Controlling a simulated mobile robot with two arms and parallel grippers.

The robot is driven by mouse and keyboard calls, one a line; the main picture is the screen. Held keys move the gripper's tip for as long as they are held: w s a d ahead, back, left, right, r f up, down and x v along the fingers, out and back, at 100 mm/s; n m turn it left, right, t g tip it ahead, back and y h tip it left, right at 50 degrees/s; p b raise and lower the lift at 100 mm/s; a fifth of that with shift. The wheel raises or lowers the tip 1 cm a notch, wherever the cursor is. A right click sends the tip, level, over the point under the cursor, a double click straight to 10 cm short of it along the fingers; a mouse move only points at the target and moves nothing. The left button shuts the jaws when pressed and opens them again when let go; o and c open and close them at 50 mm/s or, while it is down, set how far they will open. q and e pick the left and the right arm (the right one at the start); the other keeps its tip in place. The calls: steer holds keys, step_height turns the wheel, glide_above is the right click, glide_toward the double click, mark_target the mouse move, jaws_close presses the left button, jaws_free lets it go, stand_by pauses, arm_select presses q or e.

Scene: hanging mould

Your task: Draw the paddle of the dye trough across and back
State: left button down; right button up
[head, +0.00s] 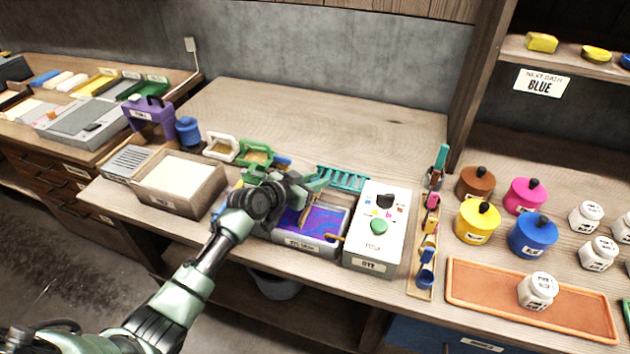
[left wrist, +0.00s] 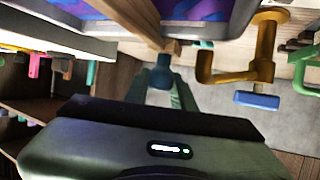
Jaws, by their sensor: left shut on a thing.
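The dye trough (head: 312,247) stands on the bench, filled with swirled blue and purple dye; its rim also shows at the top of the left wrist view. The wooden paddle (head: 304,216) reaches into the trough, partly hidden by my arm. In the left wrist view its wooden bar (left wrist: 142,20) ends beside a blue knob (left wrist: 162,74). My left gripper (left wrist: 163,88) is shut on that knob, its fingers on either side. In the head view my left gripper (head: 306,188) is over the trough's back left part. My right gripper is not in view.
A white dye box (head: 375,245) stands right beside the trough. A brass crank (left wrist: 240,65) with a blue grip is near the trough. A teal rack (head: 342,178) stands behind it, a pale tray (head: 180,185) to the left. The back of the bench is clear.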

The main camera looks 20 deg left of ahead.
arm_select(q)
steer(key=shift+d+r, duration=0.1)
steer(key=shift+d, duration=0.2)
steer(key=d+p, duration=0.3)
steer(key=d, duration=0.6)
steer(key=shift+s, duration=0.2)
steer(key=shift+a, duration=0.15)
steer(key=c, duration=1.3)
jaws_free()
steer(key=shift+c, duration=0.2)
steer(key=shift+o, duration=0.8)
steer(key=shift+d, duration=0.2)
steer(key=shift+a, duration=0.1)
